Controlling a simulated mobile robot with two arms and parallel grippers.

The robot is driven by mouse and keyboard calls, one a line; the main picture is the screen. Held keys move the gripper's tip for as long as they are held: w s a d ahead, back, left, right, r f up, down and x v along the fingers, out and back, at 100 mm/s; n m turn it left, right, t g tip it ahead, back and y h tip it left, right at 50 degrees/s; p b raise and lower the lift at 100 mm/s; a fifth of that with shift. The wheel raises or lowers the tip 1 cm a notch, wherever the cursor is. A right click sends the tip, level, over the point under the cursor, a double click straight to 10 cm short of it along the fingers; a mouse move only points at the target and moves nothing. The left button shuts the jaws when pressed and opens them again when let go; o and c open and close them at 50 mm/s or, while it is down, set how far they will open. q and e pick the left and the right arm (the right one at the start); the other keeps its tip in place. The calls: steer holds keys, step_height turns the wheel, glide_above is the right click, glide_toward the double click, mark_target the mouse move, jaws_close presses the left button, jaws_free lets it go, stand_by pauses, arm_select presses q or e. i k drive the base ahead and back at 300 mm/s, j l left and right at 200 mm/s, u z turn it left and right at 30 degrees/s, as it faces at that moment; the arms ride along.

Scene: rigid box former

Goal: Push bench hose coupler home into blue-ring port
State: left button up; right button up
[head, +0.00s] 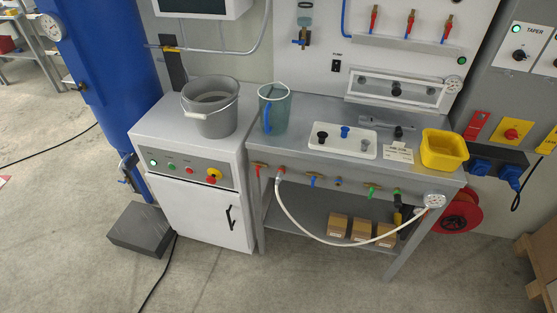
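A white hose (318,237) hangs in a loop in front of the bench (355,168). Its left end, with a small pale coupler (279,178), is up at the bench front beside a red fitting. Its right end reaches the area of the round gauge (434,200) at the right corner. A blue fitting (313,180) sits on the bench front right of the coupler, and no hose is seen on it. Neither of my grippers is in view.
Brass and green fittings (372,190) line the bench front further right. On top stand a clear jug (275,112), a white tray with knobs (342,141) and a yellow bin (443,151). A grey bucket (209,110) stands on the cabinet (205,212).

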mark_target(280, 176)
steer(key=i+l, duration=0.2)
steer(key=i, duration=0.15)
steer(key=i+l, duration=0.2)
steer(key=i, duration=0.2)
steer(key=i+l, duration=0.2)
steer(key=i, duration=0.15)
